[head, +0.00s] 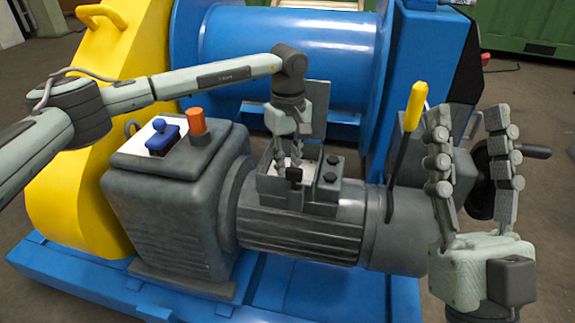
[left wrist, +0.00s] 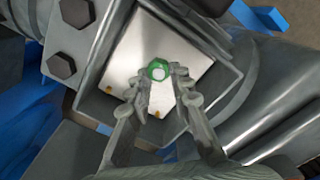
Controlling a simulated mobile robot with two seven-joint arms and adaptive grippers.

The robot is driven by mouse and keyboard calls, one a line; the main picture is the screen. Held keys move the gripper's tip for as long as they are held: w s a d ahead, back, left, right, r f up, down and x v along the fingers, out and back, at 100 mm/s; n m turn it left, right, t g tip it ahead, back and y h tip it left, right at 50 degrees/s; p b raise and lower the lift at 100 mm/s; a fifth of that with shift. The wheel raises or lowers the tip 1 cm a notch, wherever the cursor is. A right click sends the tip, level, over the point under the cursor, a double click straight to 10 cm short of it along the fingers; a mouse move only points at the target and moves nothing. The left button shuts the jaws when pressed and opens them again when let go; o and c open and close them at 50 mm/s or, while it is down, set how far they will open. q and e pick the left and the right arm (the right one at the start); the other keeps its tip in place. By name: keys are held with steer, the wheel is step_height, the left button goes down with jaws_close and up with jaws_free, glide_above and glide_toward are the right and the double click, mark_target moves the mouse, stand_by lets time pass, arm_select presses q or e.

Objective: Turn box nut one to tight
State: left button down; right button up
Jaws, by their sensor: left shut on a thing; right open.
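A green hex nut (left wrist: 158,67) with a pale centre sits over a bright metal plate inside the grey open box (left wrist: 222,78). In the left wrist view the fingertips of my left gripper (left wrist: 160,82) are closed on either side of the nut. In the head view this box (head: 298,207) is on top of the grey motor, and my left gripper (head: 288,160) reaches down into it from above. The nut is hidden there by the fingers. My right gripper (head: 468,122) is open and empty, pointing up at the right, apart from the motor.
A yellow-handled lever (head: 409,135) stands between the box and my right gripper. An orange knob (head: 197,121) and a blue part (head: 162,137) are on the grey housing to the left. A blue drum (head: 285,55) is behind. Dark hex bolts (left wrist: 62,66) are beside the box opening.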

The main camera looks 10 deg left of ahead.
arm_select(q)
steer(key=shift+w+r+m, duration=0.1)
steer(key=shift+r+m, duration=0.05)
steer(key=shift+m, duration=0.95)
steer(key=c, duration=1.6)
jaws_free()
steer(key=shift+r, duration=0.1)
steer(key=shift+o, duration=1.2)
step_height(320, 180, up, 12)
